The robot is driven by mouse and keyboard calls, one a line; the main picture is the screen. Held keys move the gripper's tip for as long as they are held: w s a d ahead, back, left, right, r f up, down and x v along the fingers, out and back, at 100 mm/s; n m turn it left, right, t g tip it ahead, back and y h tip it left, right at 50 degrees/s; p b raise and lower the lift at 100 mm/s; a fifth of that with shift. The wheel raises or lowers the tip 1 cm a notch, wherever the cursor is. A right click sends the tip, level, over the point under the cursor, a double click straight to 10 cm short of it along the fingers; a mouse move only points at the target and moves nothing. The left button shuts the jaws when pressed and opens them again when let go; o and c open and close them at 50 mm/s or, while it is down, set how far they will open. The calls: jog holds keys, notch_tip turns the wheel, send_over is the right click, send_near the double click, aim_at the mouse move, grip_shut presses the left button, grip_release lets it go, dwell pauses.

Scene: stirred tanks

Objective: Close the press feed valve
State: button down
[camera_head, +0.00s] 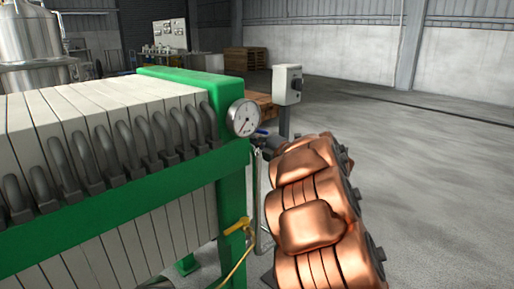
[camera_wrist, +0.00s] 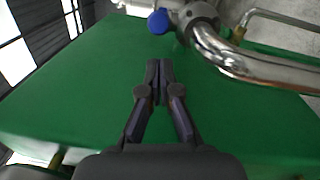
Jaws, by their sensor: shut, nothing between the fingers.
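A valve with a blue handle end (camera_wrist: 158,22) shows at the top of the wrist view, joined to a shiny steel pipe (camera_wrist: 235,58). A small bit of blue (camera_head: 262,131) also shows just right of the gauge in the head view. My gripper (camera_wrist: 159,64) is shut and empty in front of the green end plate (camera_wrist: 85,85) of the press. Its fingertips appear just below the blue handle end, apart from it in the picture. In the head view my copper-coloured arm hides much of the area around the valve.
A round pressure gauge (camera_head: 243,117) sits on the green press frame (camera_head: 185,80). A yellow handle (camera_head: 237,226) with a yellow line is lower down. A grey switch box (camera_head: 287,84) stands on a post behind. Open concrete floor lies to the right.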

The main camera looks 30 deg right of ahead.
jog(key=shift+w+d+r, duration=0.1)
jog(key=shift+w+d, duration=0.15)
jog(key=shift+d, duration=0.25)
jog(key=shift+w+d+r, duration=0.1)
jog(key=shift+w+d, duration=0.15)
jog(key=shift+d, duration=0.25)
